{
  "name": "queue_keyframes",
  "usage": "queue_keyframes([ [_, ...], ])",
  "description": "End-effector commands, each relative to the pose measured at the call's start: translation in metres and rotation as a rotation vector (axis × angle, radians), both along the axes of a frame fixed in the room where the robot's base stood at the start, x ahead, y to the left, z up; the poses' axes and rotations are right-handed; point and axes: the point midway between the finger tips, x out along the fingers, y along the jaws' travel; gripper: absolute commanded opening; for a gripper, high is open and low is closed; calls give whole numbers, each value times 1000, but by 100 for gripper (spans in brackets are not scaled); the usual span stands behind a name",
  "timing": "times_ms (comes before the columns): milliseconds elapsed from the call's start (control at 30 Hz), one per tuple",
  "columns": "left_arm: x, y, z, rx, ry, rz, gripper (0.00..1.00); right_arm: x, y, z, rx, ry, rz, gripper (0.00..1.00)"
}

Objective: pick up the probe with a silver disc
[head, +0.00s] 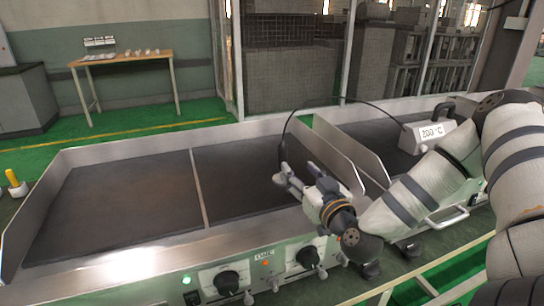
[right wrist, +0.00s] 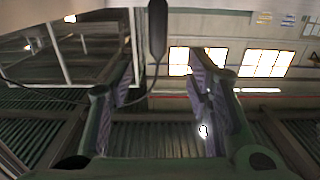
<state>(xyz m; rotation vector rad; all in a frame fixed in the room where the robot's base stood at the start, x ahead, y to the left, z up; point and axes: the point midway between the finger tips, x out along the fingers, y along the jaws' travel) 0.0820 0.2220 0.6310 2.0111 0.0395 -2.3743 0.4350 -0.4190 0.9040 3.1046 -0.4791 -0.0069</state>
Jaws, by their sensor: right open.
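The probe shows as a slim dark handle (head: 283,150) with a black cable, just beyond my right gripper (head: 296,174) in the head view. In the right wrist view the dark handle (right wrist: 157,30) stands upright at the top, between the two spread fingers (right wrist: 163,72) but apart from both. I cannot make out a silver disc. My right gripper is open and empty, above the dark griddle plate (head: 120,205). The cable runs to a grey meter (head: 432,132) reading 200 °C. My left gripper is not in view.
The griddle has raised metal side walls (head: 350,150) right of my gripper. Front knobs (head: 227,281) and a handle lie along its near edge. The plate's left part is clear. A wooden table (head: 125,60) stands far back left.

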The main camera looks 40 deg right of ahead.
Motion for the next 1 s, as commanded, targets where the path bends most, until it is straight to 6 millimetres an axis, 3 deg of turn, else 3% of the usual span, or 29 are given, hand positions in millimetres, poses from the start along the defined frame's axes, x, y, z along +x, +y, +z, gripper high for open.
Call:
queue_keyframes([
  [67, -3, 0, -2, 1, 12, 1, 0, 5, -2, -1, -2, 0, -3, 46],
  [233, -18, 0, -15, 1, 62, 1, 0, 40, -14, -7, -3, 7, -3, 46],
  [700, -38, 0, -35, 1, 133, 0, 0, 111, -39, -1, 0, 5, -2, 46],
  [933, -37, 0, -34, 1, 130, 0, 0, 115, -40, 4, 1, 0, -1, 46],
  [967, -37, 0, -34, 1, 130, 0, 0, 114, -40, 4, 1, 0, -1, 43],
  [1000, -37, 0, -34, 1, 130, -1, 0, 114, -39, 4, 1, 0, -1, 34],
])
